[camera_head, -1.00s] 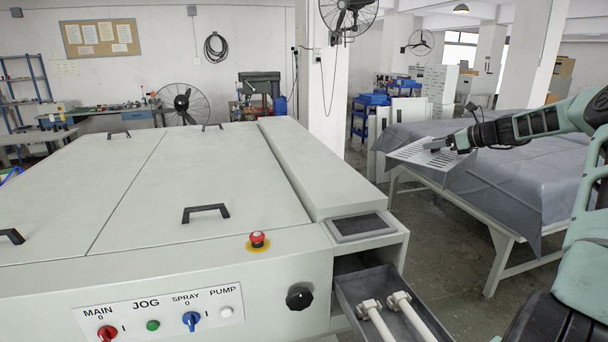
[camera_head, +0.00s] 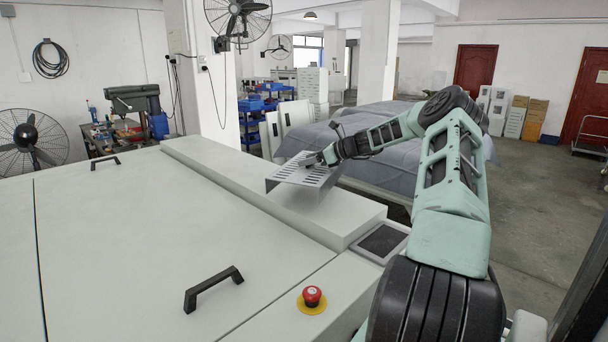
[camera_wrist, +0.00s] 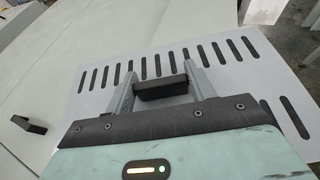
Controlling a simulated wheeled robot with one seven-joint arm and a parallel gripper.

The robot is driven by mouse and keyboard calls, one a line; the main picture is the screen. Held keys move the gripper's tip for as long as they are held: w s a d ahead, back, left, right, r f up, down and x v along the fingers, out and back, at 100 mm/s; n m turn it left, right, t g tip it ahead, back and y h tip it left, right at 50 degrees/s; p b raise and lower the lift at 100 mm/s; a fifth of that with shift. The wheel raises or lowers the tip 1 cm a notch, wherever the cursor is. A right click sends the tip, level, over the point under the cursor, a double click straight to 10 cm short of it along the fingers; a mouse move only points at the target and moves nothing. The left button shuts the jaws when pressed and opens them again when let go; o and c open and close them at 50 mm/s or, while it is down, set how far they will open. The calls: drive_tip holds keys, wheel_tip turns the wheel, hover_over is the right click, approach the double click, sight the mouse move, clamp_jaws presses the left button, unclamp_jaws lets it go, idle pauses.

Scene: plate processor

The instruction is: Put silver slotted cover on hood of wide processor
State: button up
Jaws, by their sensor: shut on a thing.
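The silver slotted cover (camera_head: 300,172) is a bent sheet with rows of slots, held at the right edge of the wide processor (camera_head: 130,240). My gripper (camera_head: 318,160) is shut on the black handle (camera_wrist: 162,89) on its top; the two fingers (camera_wrist: 160,86) sit at either end of that handle in the wrist view. The cover (camera_wrist: 235,75) fills much of the wrist view. In the head view it is over or beside the long raised hood (camera_head: 270,195); I cannot tell whether it touches. The cover hides part of the hood's right side.
A red stop button (camera_head: 312,296) and a black lid handle (camera_head: 213,288) stand up from the processor top. A dark panel (camera_head: 382,242) lies at the hood's near end. A grey-draped table (camera_head: 390,165) stands behind my arm. Open floor lies at the right.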

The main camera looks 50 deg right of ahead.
drive_tip(key=shift+w+a+f, duration=0.15)
drive_tip(key=shift+w+f, duration=0.1)
drive_tip(key=shift+f, duration=0.05)
drive_tip(key=shift+w+f, duration=0.1)
drive_tip(key=shift+f, duration=0.25)
drive_tip(key=shift+f+p, duration=0.85)
drive_tip(key=shift+f, duration=0.95)
drive_tip(key=shift+f, duration=0.2)
drive_tip(key=o, duration=1.3)
